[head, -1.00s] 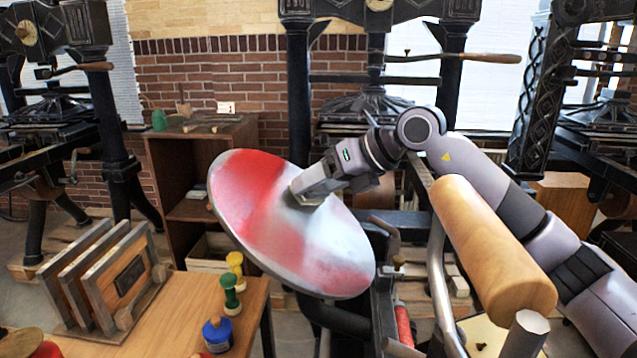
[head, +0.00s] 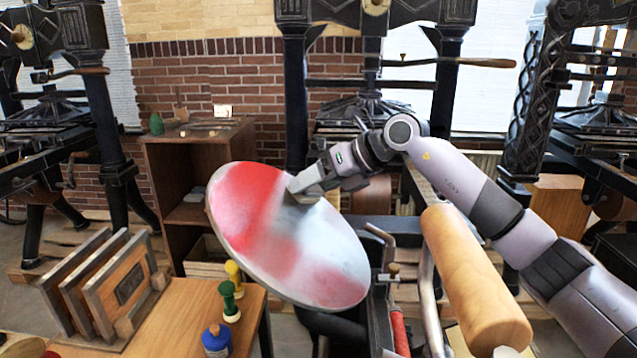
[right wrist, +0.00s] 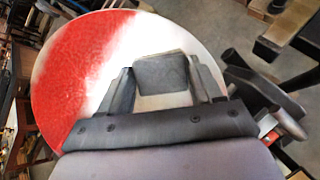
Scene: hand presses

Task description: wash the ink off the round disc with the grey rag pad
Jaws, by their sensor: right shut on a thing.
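The round disc (head: 258,245) is tilted on its press in the middle of the head view. Red ink covers its upper left, with a fainter red patch lower down; a pale wiped band runs between and to the right. My right gripper (head: 298,188) is at the disc's upper part, shut on the grey rag pad (right wrist: 162,76). In the right wrist view the pad lies between the two fingers, over the pale part of the disc (right wrist: 75,80), with solid red to its left. The pad's contact with the disc face is hidden. My left gripper is not in view.
A wooden roller (head: 470,280) stands close on the right, below my right arm. A brown shelf (head: 185,160) stands behind the disc.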

